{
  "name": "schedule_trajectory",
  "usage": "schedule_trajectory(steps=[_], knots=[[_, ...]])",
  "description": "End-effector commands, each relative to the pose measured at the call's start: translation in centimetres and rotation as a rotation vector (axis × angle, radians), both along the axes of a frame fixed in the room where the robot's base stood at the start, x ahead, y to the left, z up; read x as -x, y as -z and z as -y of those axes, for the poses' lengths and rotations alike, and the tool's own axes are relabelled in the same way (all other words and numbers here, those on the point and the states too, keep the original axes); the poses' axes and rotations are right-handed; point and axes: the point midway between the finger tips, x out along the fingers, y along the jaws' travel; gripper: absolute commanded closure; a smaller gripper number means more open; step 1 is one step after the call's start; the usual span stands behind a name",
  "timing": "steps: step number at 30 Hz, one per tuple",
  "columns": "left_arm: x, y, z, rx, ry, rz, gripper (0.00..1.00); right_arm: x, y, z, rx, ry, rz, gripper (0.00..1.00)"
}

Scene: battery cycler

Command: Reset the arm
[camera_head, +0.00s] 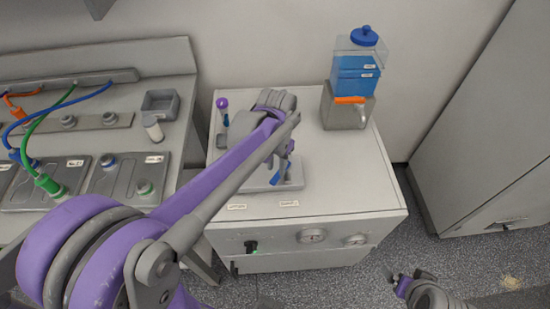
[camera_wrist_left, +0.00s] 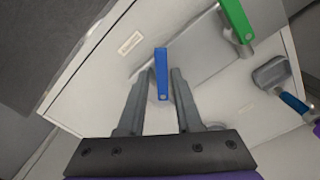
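My left arm reaches across the white cabinet (camera_head: 340,185). Its gripper (camera_head: 276,172) is at a grey plate (camera_head: 290,184) on the cabinet top, partly hidden by my arm. The blue lever also shows in the head view (camera_head: 281,174). A green lever (camera_wrist_left: 236,20) is beside it in the wrist view. My right gripper (camera_head: 401,281) is low at the bottom right, over the floor, small and unclear.
A purple-capped tool (camera_head: 223,108) is at the back left. The left bench (camera_head: 180,95) holds cables and battery modules. The cabinet's right front top is clear.

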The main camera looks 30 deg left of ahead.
Motion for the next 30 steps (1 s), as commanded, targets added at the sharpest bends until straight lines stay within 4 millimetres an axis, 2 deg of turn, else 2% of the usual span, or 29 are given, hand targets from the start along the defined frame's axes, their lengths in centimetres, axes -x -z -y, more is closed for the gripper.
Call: schedule_trajectory(steps=[1,3,20,25,30], knots=[[-0.1,-0.9,0.0,0.000,0.000,0.002,0.66,-0.2,-0.7,0.0,0.000,0.000,0.005,0.05],[-0.1,-1.2,0.0,0.000,0.000,0.002,0.66,-0.3,-1.0,0.0,0.000,0.000,0.006,0.05],[0.2,-1.2,0.1,0.000,0.000,0.007,0.66,-0.3,-0.8,0.0,0.000,0.000,0.005,0.05],[2.6,-1.8,0.9,-0.006,-0.011,0.082,0.66,-0.3,-0.8,0.0,0.000,0.000,0.005,0.05],[6.8,-2.0,2.2,-0.007,-0.033,0.226,0.66,-0.3,-0.8,0.0,0.000,0.000,0.005,0.05]])
